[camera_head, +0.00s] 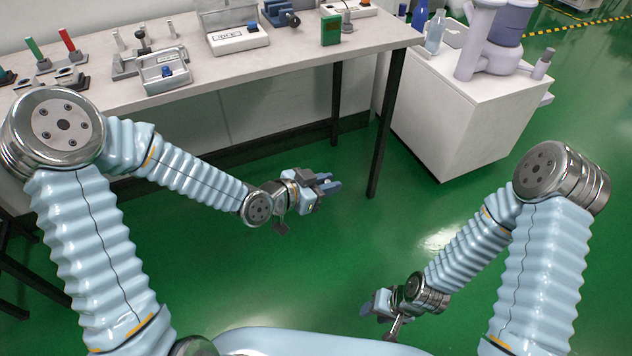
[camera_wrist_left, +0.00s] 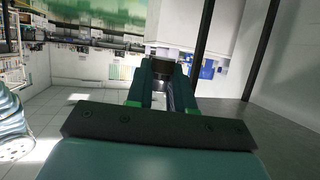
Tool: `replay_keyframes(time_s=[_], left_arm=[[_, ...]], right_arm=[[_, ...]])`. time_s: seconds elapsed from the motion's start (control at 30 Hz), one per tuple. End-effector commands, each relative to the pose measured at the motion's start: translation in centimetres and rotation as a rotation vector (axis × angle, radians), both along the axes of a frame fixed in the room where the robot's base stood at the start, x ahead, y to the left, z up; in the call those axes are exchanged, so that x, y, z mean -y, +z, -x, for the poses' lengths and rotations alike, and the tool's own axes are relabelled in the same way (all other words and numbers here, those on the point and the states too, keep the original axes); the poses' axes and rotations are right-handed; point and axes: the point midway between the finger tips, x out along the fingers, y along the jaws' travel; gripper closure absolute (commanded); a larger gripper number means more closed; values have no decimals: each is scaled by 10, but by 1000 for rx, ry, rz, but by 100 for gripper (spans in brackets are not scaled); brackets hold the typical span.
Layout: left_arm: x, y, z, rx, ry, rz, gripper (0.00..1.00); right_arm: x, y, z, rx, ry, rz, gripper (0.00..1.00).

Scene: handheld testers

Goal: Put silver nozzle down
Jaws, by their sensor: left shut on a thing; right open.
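My left gripper (camera_head: 328,187) is shut on the silver nozzle, in the open air below and in front of the table's edge, above the green floor. The nozzle is mostly hidden by the fingers; a small grey part shows between them in the left wrist view (camera_wrist_left: 171,97). My right gripper (camera_head: 372,305) is open, low at the right of centre, with nothing seen in it.
A white cabinet (camera_head: 450,120) stands right. The floor between is clear.

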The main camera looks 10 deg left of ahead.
Motion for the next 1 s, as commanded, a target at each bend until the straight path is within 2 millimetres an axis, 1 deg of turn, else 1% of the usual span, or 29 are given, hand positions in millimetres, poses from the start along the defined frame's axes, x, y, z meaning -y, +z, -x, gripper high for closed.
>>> replay_keyframes(time_s=[0.1,0.23,0.37,0.5,0.67,0.77,1.0], left_arm=[[8,-15,-12,-4,-92,4,100],[16,-27,-22,-4,-190,6,100],[24,-34,-26,-7,-258,10,100],[26,-38,-30,-3,-290,4,100],[29,-37,-31,-2,-288,3,100],[32,-33,-30,-4,-258,3,100],[33,-16,-35,6,-77,-4,100]], right_arm=[[0,0,0,0,0,0,57],[0,0,0,0,0,0,57],[0,0,0,0,0,0,57],[0,0,0,0,0,0,57],[0,0,0,0,0,0,57],[0,0,0,0,0,0,57],[0,0,0,0,0,0,57]])
